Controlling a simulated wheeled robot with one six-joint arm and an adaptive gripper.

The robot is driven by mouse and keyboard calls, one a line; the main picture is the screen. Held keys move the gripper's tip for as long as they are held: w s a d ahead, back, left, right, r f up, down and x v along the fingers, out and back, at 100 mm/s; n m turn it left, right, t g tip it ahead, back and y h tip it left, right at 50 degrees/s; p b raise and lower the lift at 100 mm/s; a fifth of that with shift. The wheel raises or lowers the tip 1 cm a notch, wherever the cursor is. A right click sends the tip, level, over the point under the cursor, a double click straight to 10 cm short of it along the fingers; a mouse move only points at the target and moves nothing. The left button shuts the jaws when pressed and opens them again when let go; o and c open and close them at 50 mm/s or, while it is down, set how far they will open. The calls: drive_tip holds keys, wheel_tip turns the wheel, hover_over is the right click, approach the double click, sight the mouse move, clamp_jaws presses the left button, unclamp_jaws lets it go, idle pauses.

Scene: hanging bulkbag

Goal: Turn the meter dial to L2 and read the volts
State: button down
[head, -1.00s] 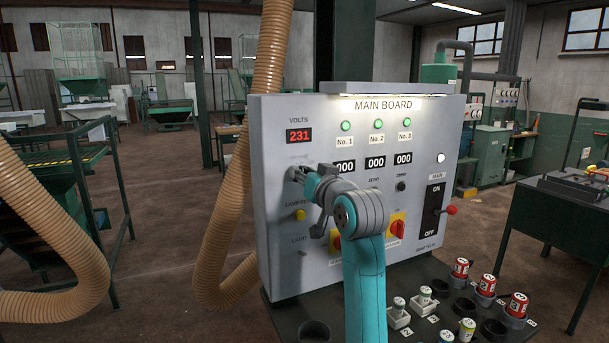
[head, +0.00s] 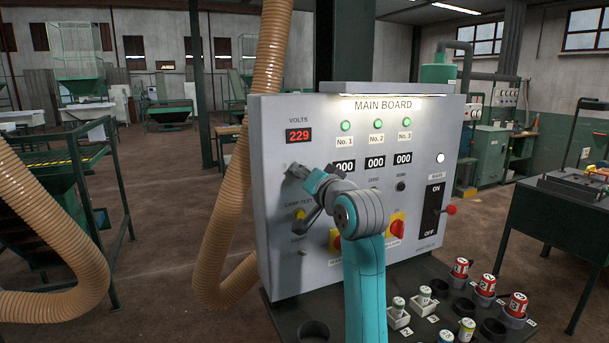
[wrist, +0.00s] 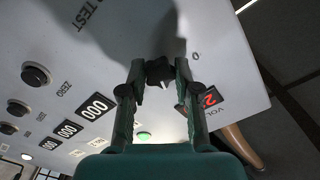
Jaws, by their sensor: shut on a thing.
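The meter dial (wrist: 158,72) is a small black knob on the grey main board, between my fingertips in the wrist view. My gripper (wrist: 160,80) is shut on it. In the head view my gripper (head: 299,172) reaches the board's left side below the volts display (head: 298,135), which reads 229 in red digits. The display shows only partly in the wrist view (wrist: 209,97), behind a finger. A 0 mark is visible beside the dial in the wrist view. The other dial marks are hidden or unreadable, so I cannot tell which position it points to.
Three green lamps (head: 377,125) and three counters reading 000 (head: 374,163) are on the main board (head: 285,245). A yellow button (head: 299,214), red-and-yellow switches (head: 397,229) and a main lever (head: 449,210) are nearby. A tan hose (head: 233,195) hangs left of the board.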

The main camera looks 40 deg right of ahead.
drive_tip(key=c, duration=0.8)
unclamp_jaws()
drive_tip(key=v, duration=1.2)
